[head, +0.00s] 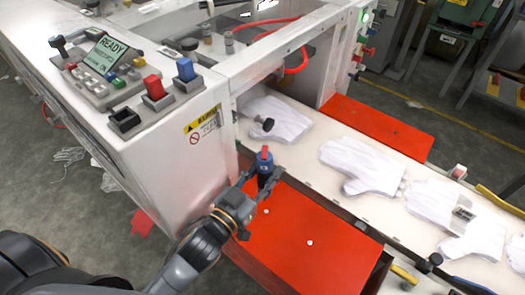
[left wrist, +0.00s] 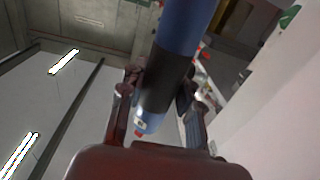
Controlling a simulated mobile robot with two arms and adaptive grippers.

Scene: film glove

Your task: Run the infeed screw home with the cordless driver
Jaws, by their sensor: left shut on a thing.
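My left gripper (head: 263,180) is shut on the cordless driver (head: 264,168), a blue and dark tool with a red part on top in the head view. It holds the driver above the red panel, beside the machine's white side wall. In the left wrist view the driver's blue and black body (left wrist: 174,62) stands between the fingers (left wrist: 160,100). A dark knob on a short stem (head: 263,123) sits at the infeed opening, behind the driver and apart from it; I cannot tell whether this is the infeed screw. My right gripper is not in view.
White gloves (head: 360,165) lie along the pale conveyor (head: 318,131) to the right. Red panels (head: 300,245) flank it. The white machine housing (head: 165,150) with its button panel (head: 108,80) and READY display stands close on the left. Small pale bits lie on the near red panel.

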